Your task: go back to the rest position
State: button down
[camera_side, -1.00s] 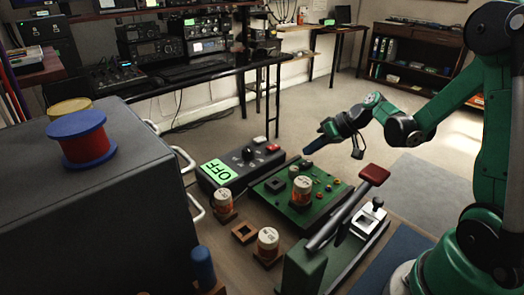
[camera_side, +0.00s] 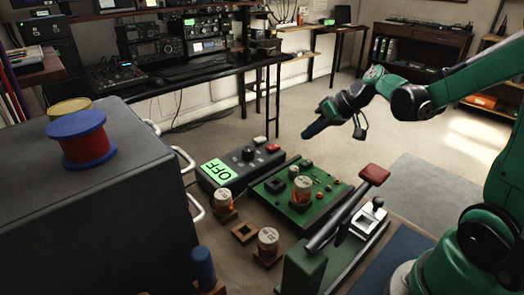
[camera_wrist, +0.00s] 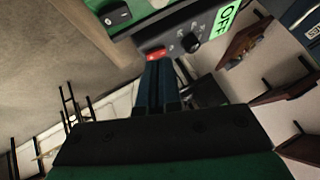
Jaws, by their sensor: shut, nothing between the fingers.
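My gripper (camera_side: 313,131) is up in the air above and behind the tuner box, left of my green arm in the side view. It is shut and empty, touching nothing. In the wrist view its dark blue fingers (camera_wrist: 159,85) lie together. The grey tuner box (camera_side: 240,165) has a green label reading OFF (camera_side: 218,172), dark knobs and a red button (camera_side: 273,148). The box also shows at the top of the wrist view, with its red button (camera_wrist: 157,55) and a black knob (camera_wrist: 191,42).
A green circuit board (camera_side: 296,205) with a coil on it lies in front of the tuner box. A lever press with a red handle (camera_side: 374,175) stands to the right. A dark cabinet (camera_side: 100,190) with a red-and-blue spool (camera_side: 82,141) is at left. Air around my gripper is free.

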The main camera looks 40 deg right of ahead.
jog(key=s+a+r+h, duration=0.1)
jog(key=s+a, duration=0.1)
jog(key=a, duration=0.1)
jog(key=s+a+h, duration=0.1)
jog(key=s+a, duration=0.1)
jog(key=a, duration=0.1)
jog(key=s+a+r+n+h, duration=0.1)
jog(key=s+a, duration=0.2)
jog(key=shift+a+r, duration=0.3)
jog(key=shift+a, duration=0.1)
jog(key=shift+s+a+h, duration=0.35)
jog(key=shift+s+h, duration=0.05)
